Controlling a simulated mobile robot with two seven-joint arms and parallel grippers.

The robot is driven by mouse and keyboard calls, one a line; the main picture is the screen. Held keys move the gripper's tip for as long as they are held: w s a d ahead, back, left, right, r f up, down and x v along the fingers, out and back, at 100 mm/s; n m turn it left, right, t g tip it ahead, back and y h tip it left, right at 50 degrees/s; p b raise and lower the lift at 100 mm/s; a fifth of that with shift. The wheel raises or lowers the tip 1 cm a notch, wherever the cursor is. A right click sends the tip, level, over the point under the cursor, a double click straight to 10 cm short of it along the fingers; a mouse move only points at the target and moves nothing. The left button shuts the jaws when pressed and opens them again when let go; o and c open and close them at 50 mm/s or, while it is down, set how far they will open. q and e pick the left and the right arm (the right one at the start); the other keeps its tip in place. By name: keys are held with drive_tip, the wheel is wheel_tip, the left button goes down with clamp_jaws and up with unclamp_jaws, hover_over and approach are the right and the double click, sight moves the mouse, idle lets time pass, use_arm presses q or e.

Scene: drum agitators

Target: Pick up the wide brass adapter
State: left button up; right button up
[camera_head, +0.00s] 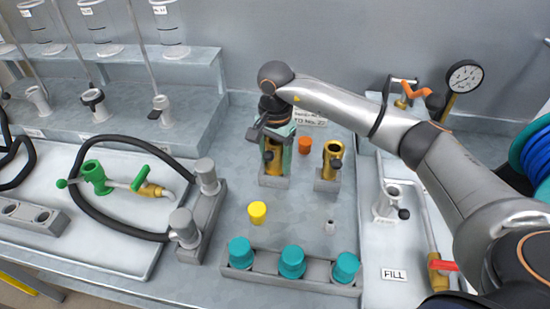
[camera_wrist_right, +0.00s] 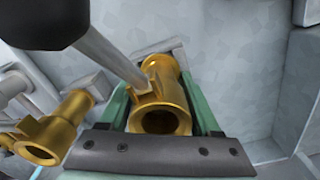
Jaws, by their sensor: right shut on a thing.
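My right gripper (camera_head: 278,142) points down at the rear middle of the bench, with its green fingers on either side of a brass adapter (camera_head: 272,161). In the right wrist view the fingers (camera_wrist_right: 160,108) are shut on this brass adapter (camera_wrist_right: 173,94), which has an open round mouth and a side stub. It stands upright in or just over a grey holder block (camera_head: 271,182); I cannot tell whether it is clear of it. A second brass adapter (camera_head: 332,157) stands in its own block to the right, and also shows in the wrist view (camera_wrist_right: 50,137). My left gripper is out of view.
A yellow cap (camera_head: 257,212), an orange cap (camera_head: 304,145) and a small grey piece (camera_head: 329,227) lie nearby. A grey rack (camera_head: 265,269) with teal caps is in front. A black hose (camera_head: 92,207) curves on the left; a pressure gauge (camera_head: 465,76) stands behind right.

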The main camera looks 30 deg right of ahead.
sight(275, 149)
clamp_jaws()
drive_tip(key=shift+r, duration=0.45)
wheel_tip(275, 149, up, 2)
drive_tip(key=shift+w+r+b, duration=0.1)
drive_tip(key=shift+r+b, duration=0.05)
drive_tip(key=shift+b, duration=0.25)
drive_tip(key=s+a+r, duration=0.1)
drive_tip(key=s+r, duration=0.1)
drive_tip(key=r, duration=0.1)
drive_tip(key=s+a+r, duration=0.1)
drive_tip(key=r, duration=0.1)
drive_tip(key=shift+s+a, duration=0.25)
drive_tip(key=shift+a, duration=0.1)
drive_tip(key=s+a+r, duration=0.5)
drive_tip(key=s, duration=0.3)
drive_tip(key=shift+a+b, duration=0.4)
drive_tip(key=shift+b, duration=0.05)
drive_tip(key=shift+f, duration=0.15)
